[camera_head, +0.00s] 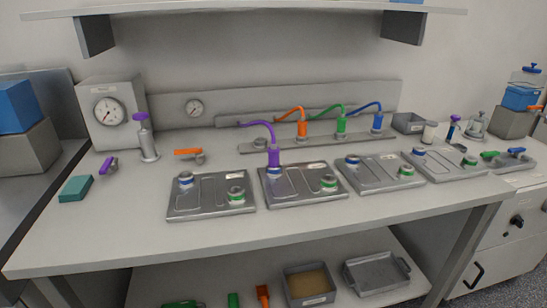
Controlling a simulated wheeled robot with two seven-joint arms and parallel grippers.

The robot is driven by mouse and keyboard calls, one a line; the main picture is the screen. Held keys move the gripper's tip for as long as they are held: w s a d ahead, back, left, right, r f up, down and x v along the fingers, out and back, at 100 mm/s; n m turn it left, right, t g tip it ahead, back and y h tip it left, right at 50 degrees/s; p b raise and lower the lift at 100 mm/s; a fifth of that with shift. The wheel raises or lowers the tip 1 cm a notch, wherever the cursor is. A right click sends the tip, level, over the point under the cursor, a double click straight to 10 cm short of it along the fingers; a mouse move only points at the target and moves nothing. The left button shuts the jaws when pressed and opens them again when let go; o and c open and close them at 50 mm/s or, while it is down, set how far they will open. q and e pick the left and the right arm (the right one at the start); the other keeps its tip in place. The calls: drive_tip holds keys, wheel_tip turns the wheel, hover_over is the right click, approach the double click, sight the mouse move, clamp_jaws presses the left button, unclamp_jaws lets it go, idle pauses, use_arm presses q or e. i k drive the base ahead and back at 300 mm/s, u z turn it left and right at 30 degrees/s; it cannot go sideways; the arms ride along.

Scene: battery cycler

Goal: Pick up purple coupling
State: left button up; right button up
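The purple coupling (274,157) is an upright purple cylinder at the end of a curved purple hose (255,124). It stands at the back left of the second grey plate from the left (300,195), apparently on the blue-ringed port there. The hose arcs left from its top to the grey rail (259,141) behind. Neither of my grippers shows in the head view, and nothing is seen touching the coupling.
Orange (302,129), green (341,124) and blue (377,122) couplings with hoses stand along the rail. Other ported plates lie left (210,205) and right (375,184). A purple-topped cylinder (146,140) and orange-handled valve (190,153) stand left. The front table strip is clear.

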sight(274, 152)
drive_tip(key=k, duration=0.5)
drive_tip(key=u, duration=0.8)
drive_tip(key=i, duration=0.75)
drive_tip(key=z, duration=0.75)
